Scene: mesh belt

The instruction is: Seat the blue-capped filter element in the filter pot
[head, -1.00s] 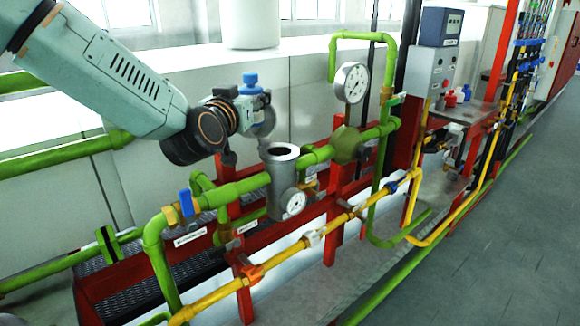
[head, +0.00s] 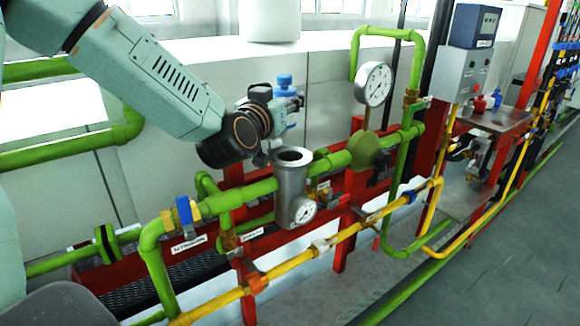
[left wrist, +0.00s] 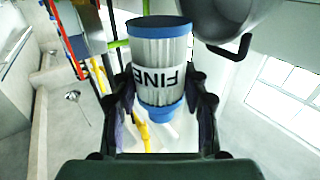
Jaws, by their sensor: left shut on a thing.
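The blue-capped filter element (head: 285,80) is in my left gripper (head: 288,104), held upright above the filter pot. In the left wrist view the element (left wrist: 160,52) is white and pleated, with blue ends and a "FINE" label, and the gripper's fingers (left wrist: 163,88) close on both its sides. The filter pot (head: 291,180) is a grey metal cylinder with an open top, set in the green pipe. The element is apart from its rim. My right gripper is not in view.
A dial (head: 303,211) sits on the pot's front. A larger gauge (head: 374,84) stands on the green pipe to the right. A blue-handled valve (head: 185,212) is left of the pot. A yellow pipe (head: 345,232) runs in front. Grey floor (head: 490,250) is clear at right.

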